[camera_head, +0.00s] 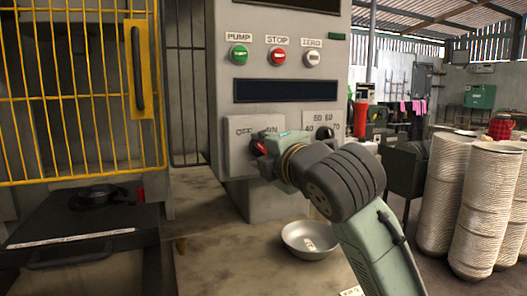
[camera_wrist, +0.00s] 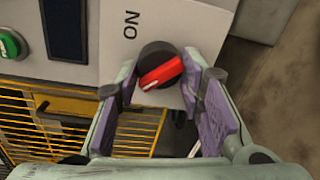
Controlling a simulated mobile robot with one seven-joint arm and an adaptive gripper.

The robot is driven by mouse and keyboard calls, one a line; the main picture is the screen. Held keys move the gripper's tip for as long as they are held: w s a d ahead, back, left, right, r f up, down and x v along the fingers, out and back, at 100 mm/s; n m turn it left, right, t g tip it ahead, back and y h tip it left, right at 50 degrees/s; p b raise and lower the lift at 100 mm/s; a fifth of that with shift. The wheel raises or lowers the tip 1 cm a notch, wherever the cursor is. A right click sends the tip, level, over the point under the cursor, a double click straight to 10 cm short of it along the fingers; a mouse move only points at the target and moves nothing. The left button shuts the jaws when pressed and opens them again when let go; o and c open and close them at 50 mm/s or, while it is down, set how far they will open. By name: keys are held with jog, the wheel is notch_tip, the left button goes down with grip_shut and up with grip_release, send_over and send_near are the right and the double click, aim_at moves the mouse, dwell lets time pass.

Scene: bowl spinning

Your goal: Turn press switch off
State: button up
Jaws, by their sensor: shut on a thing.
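The press switch is a black round knob with a red handle (camera_wrist: 161,71) on a pale panel (camera_wrist: 185,12) in the wrist view. The handle lies at a slant, with a white mark at its lower-left end; "ON" is printed to its upper left. In the head view the red of the switch (camera_head: 258,147) shows beside the panel's OFF and ON labels, mostly hidden by my gripper (camera_head: 268,150). My gripper (camera_wrist: 164,76) has one purple-padded finger on each side of the knob and is shut on it.
A second dial (camera_head: 324,132) with numbers is just right of my gripper. PUMP (camera_head: 239,54), STOP (camera_head: 278,56) and ZERO (camera_head: 312,58) buttons sit above. A metal bowl (camera_head: 310,240) stands on the counter below.

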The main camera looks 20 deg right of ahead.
jog(key=o, duration=1.2)
jog(key=shift+c, duration=0.2)
jog(key=s, duration=1.2)
jog(key=shift+d+r, duration=0.2)
jog(key=shift+r, duration=0.25)
